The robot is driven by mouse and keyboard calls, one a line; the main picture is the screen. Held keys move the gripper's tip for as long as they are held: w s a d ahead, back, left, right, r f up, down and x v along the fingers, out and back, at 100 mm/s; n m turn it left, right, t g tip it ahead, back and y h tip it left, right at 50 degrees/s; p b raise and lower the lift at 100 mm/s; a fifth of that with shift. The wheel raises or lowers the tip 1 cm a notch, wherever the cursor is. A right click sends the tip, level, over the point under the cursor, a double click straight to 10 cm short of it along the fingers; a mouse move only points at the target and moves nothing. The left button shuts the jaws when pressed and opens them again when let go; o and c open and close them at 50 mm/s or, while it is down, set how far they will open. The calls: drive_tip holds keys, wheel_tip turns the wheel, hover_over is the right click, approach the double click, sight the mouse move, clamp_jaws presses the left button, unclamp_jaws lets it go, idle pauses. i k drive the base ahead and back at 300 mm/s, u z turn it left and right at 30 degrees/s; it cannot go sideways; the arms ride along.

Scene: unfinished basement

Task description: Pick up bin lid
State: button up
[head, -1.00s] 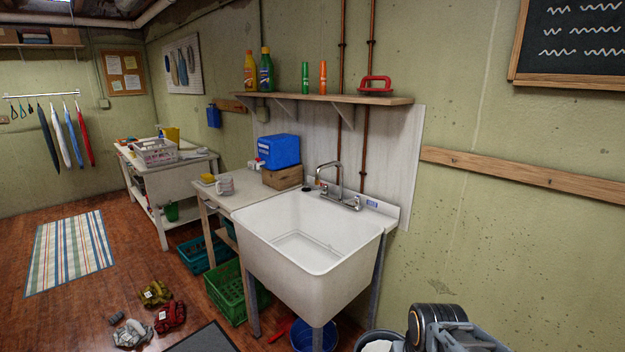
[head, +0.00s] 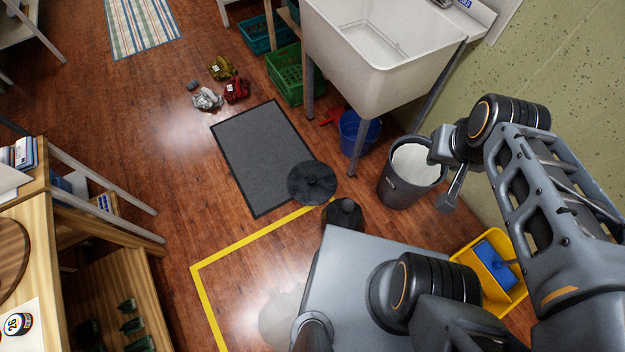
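The bin lid (head: 312,182) is a dark round disc with a small raised knob. It lies flat on the floor, overlapping the right edge of the grey mat (head: 262,150). The grey bin (head: 402,190) stands to its right, uncovered, with a white liner inside. My arm reaches in from the right. Its grey end, with my gripper (head: 449,188), shows beside the bin's right side, well apart from the lid. The fingers are small and partly hidden, so I cannot tell whether they are open.
A white sink (head: 385,75) on legs stands behind the bin, with a blue bucket (head: 355,135) under it. A yellow mop bucket (head: 512,290) is at lower right. A wooden shelf unit (head: 50,240) stands at left. Floor left of the mat is clear.

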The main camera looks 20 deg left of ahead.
sight(311, 182)
drive_tip(key=u, duration=0.35)
drive_tip(key=k, duration=0.5)
drive_tip(key=u, duration=1.8)
drive_tip(key=i, duration=1.8)
drive_tip(key=z, duration=0.75)
drive_tip(key=i, duration=0.6)
drive_tip(key=z, duration=0.5)
